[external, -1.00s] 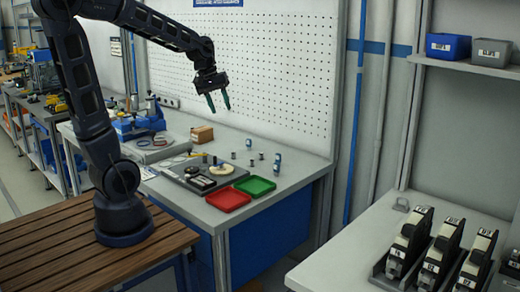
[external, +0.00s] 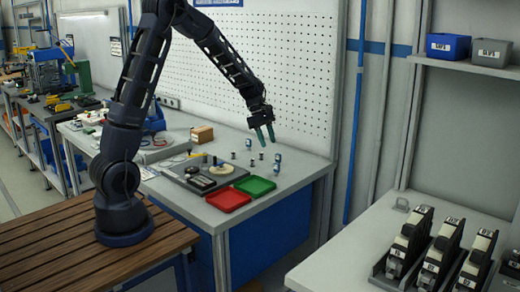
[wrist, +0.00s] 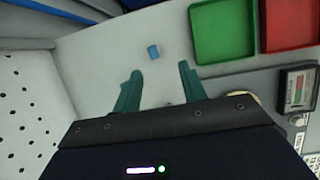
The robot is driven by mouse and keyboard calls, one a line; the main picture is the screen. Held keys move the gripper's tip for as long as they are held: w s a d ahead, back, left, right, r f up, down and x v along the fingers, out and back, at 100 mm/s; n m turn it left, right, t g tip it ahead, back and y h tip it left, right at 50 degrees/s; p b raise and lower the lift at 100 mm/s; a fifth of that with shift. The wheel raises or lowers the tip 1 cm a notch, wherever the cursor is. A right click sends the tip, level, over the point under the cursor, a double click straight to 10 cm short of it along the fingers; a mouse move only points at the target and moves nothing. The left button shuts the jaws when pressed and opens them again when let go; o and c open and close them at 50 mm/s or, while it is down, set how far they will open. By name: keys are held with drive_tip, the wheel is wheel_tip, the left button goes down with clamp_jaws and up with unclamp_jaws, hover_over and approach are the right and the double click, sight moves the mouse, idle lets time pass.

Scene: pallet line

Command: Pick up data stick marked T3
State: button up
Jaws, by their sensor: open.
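Small blue-and-white pieces (external: 277,160) stand near the right end of the grey workbench (external: 290,178). They look like data sticks, but I cannot read T3 on any of them. My gripper (external: 266,142) is open and empty, with green fingers pointing down above the bench, just left of and above these pieces. In the wrist view, one small blue piece (wrist: 153,51) lies ahead of my gripper (wrist: 159,72), between the lines of its fingertips and apart from them. Its marking is too small to tell.
A green tray (external: 255,193) and a red tray (external: 227,207) sit at the bench's front edge. Several small dark cylinders (external: 233,155) stand nearby. A dark board (external: 195,182) with parts lies to the left. The pegboard wall (external: 305,90) rises behind.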

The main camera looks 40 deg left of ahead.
sight(278, 173)
drive_tip(key=shift+n, duration=0.6)
drive_tip(key=shift+w+a+x, duration=0.15)
drive_tip(key=shift+w+x, duration=0.1)
drive_tip(key=shift+x, duration=2.05)
drive_tip(key=shift+w+a+x, duration=0.1)
drive_tip(key=shift+w+x, duration=0.1)
drive_tip(key=shift+x, duration=2.1)
drive_tip(key=shift+w+a+x, duration=0.15)
drive_tip(key=shift+w+x, duration=0.1)
drive_tip(key=shift+x, duration=2.05)
drive_tip(key=shift+f, duration=0.1)
clamp_jaws()
